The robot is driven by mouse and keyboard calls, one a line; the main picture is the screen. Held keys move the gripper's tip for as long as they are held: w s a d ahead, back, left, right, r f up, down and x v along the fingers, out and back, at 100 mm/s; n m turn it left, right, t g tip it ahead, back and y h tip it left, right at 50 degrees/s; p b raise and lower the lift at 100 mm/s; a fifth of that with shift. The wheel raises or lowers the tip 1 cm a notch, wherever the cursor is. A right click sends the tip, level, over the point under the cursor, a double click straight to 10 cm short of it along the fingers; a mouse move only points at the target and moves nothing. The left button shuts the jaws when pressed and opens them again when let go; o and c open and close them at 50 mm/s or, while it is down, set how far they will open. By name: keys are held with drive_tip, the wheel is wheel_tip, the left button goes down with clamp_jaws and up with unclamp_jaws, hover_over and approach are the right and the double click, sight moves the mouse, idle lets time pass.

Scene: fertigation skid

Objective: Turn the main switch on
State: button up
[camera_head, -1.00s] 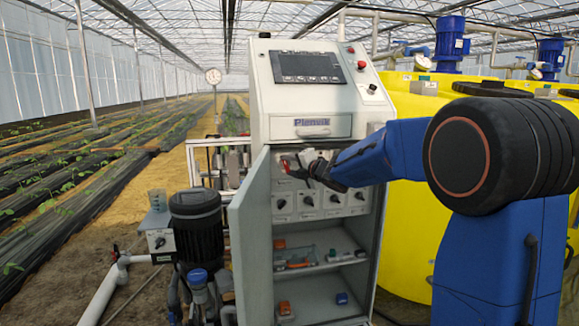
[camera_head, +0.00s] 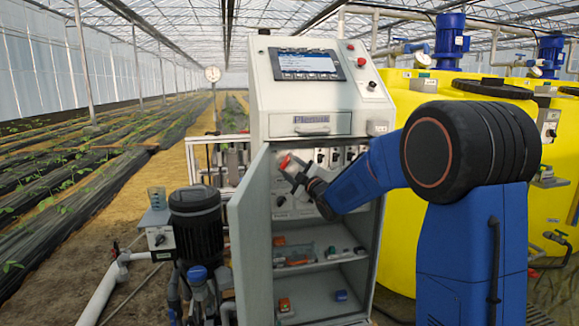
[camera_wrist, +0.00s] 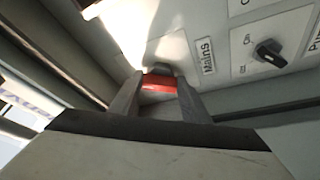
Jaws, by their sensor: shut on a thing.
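The main switch has a red handle (camera_wrist: 160,82), seen in the wrist view between my gripper's fingers beside a label reading "Mains". It also shows in the head view as a red spot (camera_head: 286,161) at the upper left inside the open cabinet. My gripper (camera_wrist: 160,95) is shut on this red handle. In the head view my gripper (camera_head: 291,170) reaches into the cabinet from the right. The fingers hide part of the handle. The screen (camera_head: 307,62) on top of the cabinet is lit blue and white.
The cabinet door (camera_head: 250,240) stands open at the left. A black rotary knob (camera_wrist: 268,52) marked "On" sits right of the label in the wrist view. Loose parts lie on the shelf (camera_head: 315,262) below. A yellow tank (camera_head: 410,210) stands at the right.

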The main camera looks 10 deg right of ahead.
drive_tip(key=shift+a+f+m+t, duration=0.15)
drive_tip(key=shift+m+t, duration=0.25)
drive_tip(key=shift+m, duration=1.1)
drive_tip(key=shift+m+h, duration=0.3)
drive_tip(key=shift+h, duration=0.1)
drive_tip(key=o, duration=1)
drive_tip(key=shift+o, duration=0.2)
drive_tip(key=v, duration=1.7)
drive_tip(key=shift+f, duration=0.35)
drive_tip(key=shift+s, duration=0.15)
